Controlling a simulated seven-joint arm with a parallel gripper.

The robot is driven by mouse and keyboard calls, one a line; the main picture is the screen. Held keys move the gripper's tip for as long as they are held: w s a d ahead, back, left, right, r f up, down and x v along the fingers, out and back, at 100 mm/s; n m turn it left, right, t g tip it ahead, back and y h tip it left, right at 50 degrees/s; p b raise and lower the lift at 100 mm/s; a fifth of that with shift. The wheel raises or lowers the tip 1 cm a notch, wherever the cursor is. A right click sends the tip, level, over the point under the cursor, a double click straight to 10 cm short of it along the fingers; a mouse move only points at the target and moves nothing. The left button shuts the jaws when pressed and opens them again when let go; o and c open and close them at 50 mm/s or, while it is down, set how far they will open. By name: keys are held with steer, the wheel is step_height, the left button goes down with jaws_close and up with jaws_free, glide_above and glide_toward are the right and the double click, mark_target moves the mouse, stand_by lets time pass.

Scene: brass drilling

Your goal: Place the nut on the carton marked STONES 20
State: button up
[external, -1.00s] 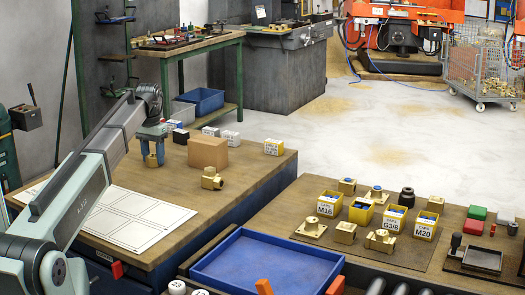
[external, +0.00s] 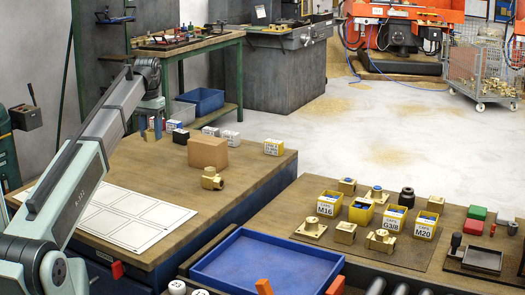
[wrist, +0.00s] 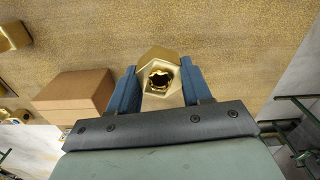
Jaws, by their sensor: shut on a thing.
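My gripper (wrist: 155,88) is shut on the nut (wrist: 151,101), a brass hexagonal piece with a threaded hole, held between two blue fingers in the wrist view. In the external view my gripper (external: 151,125) is above the far left part of the wooden bench, and I cannot make out the nut there.
A plain brown box (external: 208,152) stands right of my gripper; it also shows in the wrist view (wrist: 72,92). A brass fitting (external: 212,179) lies in front of it. A white sheet with outlined boxes (external: 135,215) covers the bench's left front. A blue tray (external: 205,270) stands nearer.

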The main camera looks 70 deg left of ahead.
steer(key=shift+w+r, duration=0.25)
steer(key=shift+r, duration=0.2)
steer(key=m, duration=0.2)
glide_toward(207, 140)
steer(key=s+a, duration=0.1)
steer(key=s, duration=0.2)
steer(key=w+r, duration=0.3)
steer(key=r, duration=0.1)
steer(key=shift+n, duration=0.3)
steer(key=shift+d+f, duration=0.2)
steer(key=shift+f, duration=2.3)
steer(key=shift+d+f, duration=0.15)
steer(key=shift+f, duration=2.35)
steer(key=shift+f, duration=0.1)
steer(key=o, duration=1.4)
step_height(207, 140, up, 12)
steer(key=shift+r, duration=0.1)
